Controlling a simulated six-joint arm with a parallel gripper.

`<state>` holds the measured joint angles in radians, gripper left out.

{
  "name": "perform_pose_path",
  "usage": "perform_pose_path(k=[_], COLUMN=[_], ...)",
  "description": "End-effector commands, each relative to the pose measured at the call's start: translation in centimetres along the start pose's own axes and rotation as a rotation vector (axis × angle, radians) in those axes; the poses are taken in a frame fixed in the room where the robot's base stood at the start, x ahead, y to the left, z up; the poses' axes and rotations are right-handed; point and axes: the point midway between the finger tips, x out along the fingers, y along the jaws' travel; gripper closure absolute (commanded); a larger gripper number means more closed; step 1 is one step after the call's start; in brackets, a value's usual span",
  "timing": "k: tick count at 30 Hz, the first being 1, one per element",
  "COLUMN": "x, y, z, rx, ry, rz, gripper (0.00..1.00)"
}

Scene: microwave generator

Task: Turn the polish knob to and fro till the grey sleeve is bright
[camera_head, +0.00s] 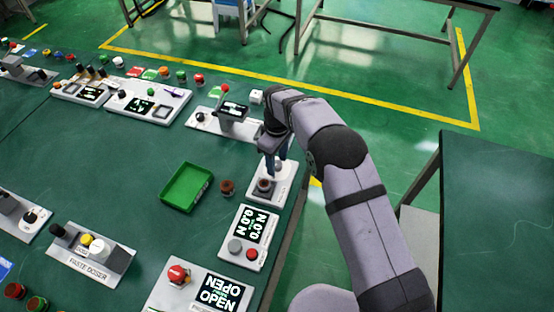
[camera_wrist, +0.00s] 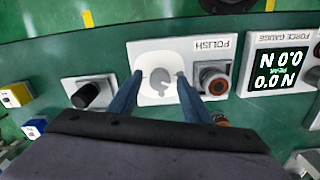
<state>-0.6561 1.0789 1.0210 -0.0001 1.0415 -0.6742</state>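The white polish panel (camera_wrist: 190,46) stands at the table's edge and also shows in the head view (camera_head: 284,193). Its round pale knob (camera_wrist: 160,82) has a grey middle. My gripper (camera_wrist: 159,74) is over it, with blue fingers spread on either side; I cannot tell whether the tips touch it. In the head view my gripper (camera_head: 279,160) hides the knob.
A force gauge panel (camera_wrist: 280,67) stands right of the polish panel in the wrist view. A panel with a black knob (camera_wrist: 87,95) is on its left. A green tray (camera_head: 187,206) and a brown ring (camera_head: 227,187) lie nearby. Bare table lies left of the tray.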

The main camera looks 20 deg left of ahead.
Motion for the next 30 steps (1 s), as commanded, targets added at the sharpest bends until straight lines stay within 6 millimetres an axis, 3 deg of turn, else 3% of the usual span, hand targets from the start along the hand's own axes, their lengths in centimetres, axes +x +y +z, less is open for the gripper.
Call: perform_pose_path(k=[1,5,17,30], x=[-0.01,-0.02,0.0,0.02], y=[0.0,0.0,-0.01,0.04], z=[0.0,0.0,-0.02,-0.06], rx=[0.0,0.0,0.048,0.36], ry=[0.0,0.0,0.0,0.001], rz=[0.0,0.0,-0.001,0.0], gripper=[0.67,0.97,0.96,0.96])
